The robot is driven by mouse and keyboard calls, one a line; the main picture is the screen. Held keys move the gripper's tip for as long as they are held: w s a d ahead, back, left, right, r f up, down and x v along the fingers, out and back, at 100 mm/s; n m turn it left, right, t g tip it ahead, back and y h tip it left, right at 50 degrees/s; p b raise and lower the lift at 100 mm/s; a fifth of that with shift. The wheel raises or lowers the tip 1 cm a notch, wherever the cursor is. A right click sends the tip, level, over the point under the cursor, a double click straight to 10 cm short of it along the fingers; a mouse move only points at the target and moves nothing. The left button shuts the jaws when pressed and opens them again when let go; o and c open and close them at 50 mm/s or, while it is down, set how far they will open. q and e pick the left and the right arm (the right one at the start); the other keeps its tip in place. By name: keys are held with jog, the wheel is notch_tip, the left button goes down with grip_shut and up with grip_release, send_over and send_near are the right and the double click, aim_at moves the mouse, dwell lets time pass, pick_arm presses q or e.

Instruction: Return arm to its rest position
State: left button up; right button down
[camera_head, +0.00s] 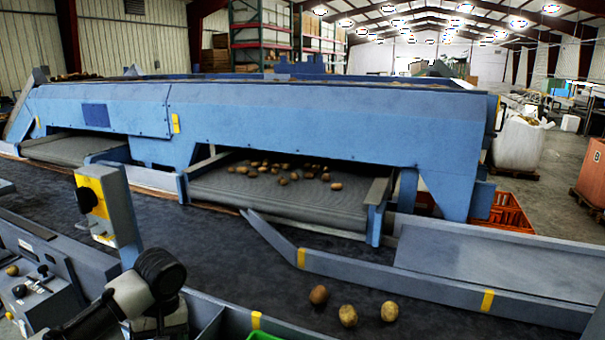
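Part of my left arm, with white and black joints, shows at the lower left over the grader's near side. A slim dark part that looks like my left gripper (72,326) points down to the lower left. Its fingertips are too dark and small to tell whether they are open or shut. I see no potato held there. My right arm and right gripper are not in view.
A blue potato grader (290,125) spans the view. Potatoes (285,175) lie on its grey belt (290,205). Three potatoes (348,315) lie on the dark near belt (235,265). A grey post (110,210) with a yellow panel stands close beyond my arm.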

pick_arm(q)
jog(key=s+d+f+m+t+h, duration=0.25)
jog(key=s+d+f+m, duration=0.45)
jog(key=s+d+f, duration=0.5)
jog(key=s+a+m+t, duration=0.1)
jog(key=s+a+t, duration=0.3)
jog(key=s, duration=1.2)
notch_tip(320, 180, down, 24)
jog(key=a+g, duration=0.1)
jog(key=g, duration=0.2)
jog(key=s+a+f+g, duration=0.1)
jog(key=s+a+f, duration=0.2)
jog(key=s+f, duration=1.3)
notch_tip(320, 180, down, 2)
jog(key=shift+s, duration=0.4)
